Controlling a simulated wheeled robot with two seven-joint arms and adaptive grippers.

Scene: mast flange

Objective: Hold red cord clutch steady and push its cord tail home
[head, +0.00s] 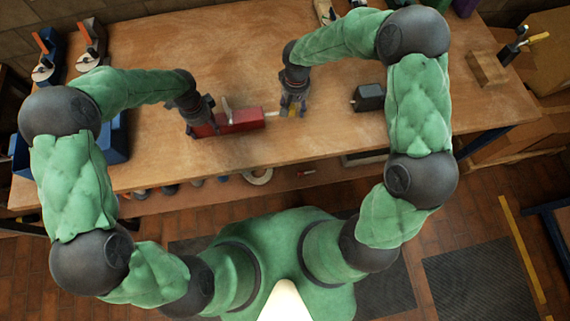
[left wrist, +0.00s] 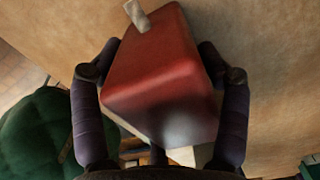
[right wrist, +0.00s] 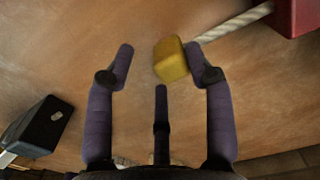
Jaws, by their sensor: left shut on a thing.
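The red cord clutch (head: 238,119) is a red box lying on the workbench, with a pale lever on top. My left gripper (head: 198,115) is shut on its left end; the left wrist view shows a finger on each side of the red body (left wrist: 160,65). A pale rope cord tail (right wrist: 232,25) comes out of the clutch's right end and carries a yellow block (right wrist: 171,60) at its tip. My right gripper (head: 293,104) is at this yellow end. Its fingers are apart, with the yellow block near the right-hand finger in the right wrist view; contact is unclear.
A black block (head: 369,97) stands on the bench right of my right gripper. A blue bin (head: 116,140) is at the left edge, partly behind my left arm. Tools with orange handles (head: 45,55) stand at the back left. The bench behind the clutch is clear.

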